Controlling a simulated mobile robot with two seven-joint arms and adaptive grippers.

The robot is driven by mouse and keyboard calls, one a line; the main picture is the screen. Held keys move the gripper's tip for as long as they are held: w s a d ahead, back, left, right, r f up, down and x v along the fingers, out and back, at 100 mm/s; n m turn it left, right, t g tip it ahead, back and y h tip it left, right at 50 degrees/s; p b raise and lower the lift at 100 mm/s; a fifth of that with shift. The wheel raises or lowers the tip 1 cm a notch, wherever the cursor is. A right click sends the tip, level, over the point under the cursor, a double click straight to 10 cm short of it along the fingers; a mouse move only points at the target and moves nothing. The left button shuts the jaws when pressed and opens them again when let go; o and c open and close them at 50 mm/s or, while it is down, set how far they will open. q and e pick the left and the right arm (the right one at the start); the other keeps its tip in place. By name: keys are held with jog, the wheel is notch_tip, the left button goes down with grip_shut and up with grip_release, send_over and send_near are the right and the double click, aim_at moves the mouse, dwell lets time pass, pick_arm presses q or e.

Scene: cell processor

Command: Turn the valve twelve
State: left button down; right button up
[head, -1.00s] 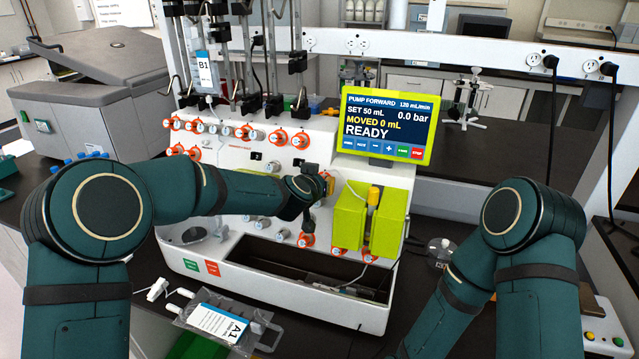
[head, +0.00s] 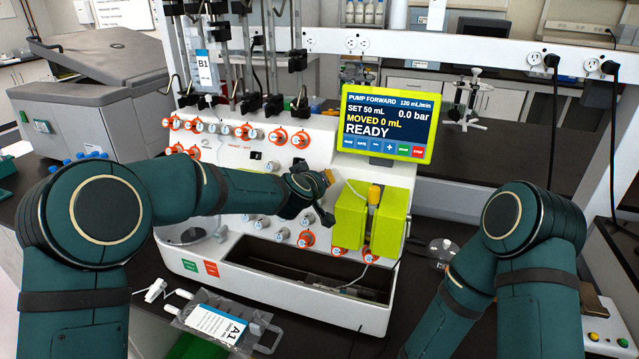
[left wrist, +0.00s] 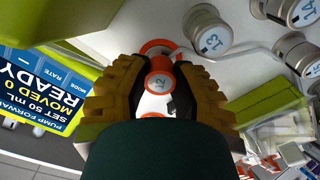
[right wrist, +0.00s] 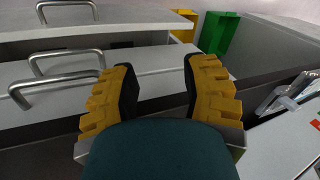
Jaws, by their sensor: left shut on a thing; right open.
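Valve twelve (left wrist: 158,86), an orange knob with a silver-grey face marked 12, sits between the fingers of my left gripper (left wrist: 161,76) in the left wrist view. The gripper is shut on it, with one finger on each side. In the head view my left gripper (head: 325,182) is at the white front panel of the cell processor (head: 240,262), left of the green pump blocks, and hides the valve. My right gripper (right wrist: 158,72) is open and empty in the right wrist view, and is out of the head view.
Valve 13 (left wrist: 210,40) and valve 14 (left wrist: 305,12) are close beside the left gripper. Lime-green pump blocks (head: 350,220) stand just right of it. The screen (head: 388,122) reads READY. A bag marked A1 (head: 215,322) lies in front. Drawers with handles (right wrist: 65,95) face the right gripper.

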dwell(0.4)
pick_arm(q)
jog(key=c, duration=0.7)
grip_release()
jog(key=shift+c, duration=0.2)
jog(key=v, duration=1.2)
